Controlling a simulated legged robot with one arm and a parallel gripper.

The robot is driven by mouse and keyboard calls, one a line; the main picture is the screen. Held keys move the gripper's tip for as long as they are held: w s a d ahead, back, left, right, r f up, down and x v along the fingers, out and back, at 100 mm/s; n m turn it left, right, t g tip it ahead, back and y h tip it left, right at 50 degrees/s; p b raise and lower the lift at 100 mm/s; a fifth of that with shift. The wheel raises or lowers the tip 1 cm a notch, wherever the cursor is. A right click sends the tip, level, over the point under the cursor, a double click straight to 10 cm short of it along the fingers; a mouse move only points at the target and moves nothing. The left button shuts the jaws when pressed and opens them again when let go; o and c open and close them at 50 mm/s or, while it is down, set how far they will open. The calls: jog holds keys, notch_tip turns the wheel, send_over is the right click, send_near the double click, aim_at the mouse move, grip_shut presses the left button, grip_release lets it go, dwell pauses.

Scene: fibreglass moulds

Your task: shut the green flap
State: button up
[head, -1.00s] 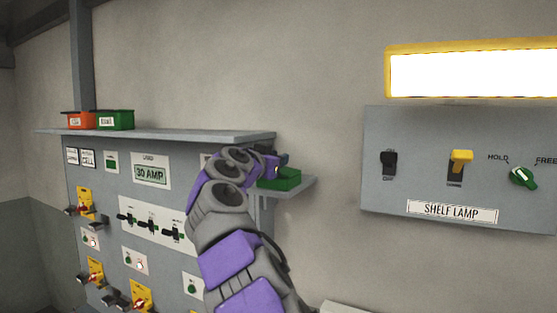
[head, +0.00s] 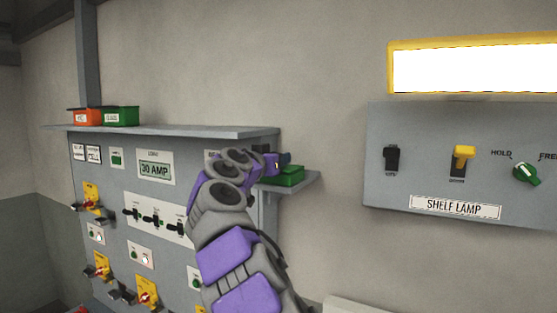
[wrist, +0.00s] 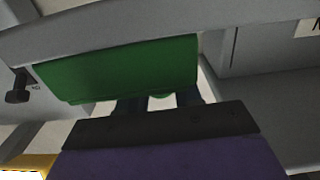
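A green panel (wrist: 125,70), which looks like the flap, fills the upper left of the wrist view under a grey edge. In the head view a green part (head: 290,175) sits on a small grey side shelf, right by my gripper (head: 277,162); I cannot tell if it is the same piece. In the wrist view my gripper's two dark fingers (wrist: 160,102) stand apart at the panel's lower edge, their tips hidden behind it. Contact is unclear.
The grey control cabinet (head: 110,190) with switches stands left of my arm. Orange (head: 87,117) and green (head: 121,116) bins sit on its top ledge (head: 190,132). A shelf lamp panel (head: 420,180) is on the wall at right. The wall between is bare.

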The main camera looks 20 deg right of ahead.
jog(key=shift+o, duration=1.2)
jog(key=shift+s+a+r, duration=0.1)
jog(key=shift+s+a, duration=0.05)
jog(key=shift+a, duration=0.2)
jog(key=shift+w+a, duration=0.1)
jog(key=shift+w, duration=0.2)
jog(key=shift+s, duration=0.5)
jog(key=b+v, duration=0.3)
jog(key=v, duration=1.4)
jog(key=shift+w+a+f, duration=0.25)
jog(key=shift+w, duration=0.15)
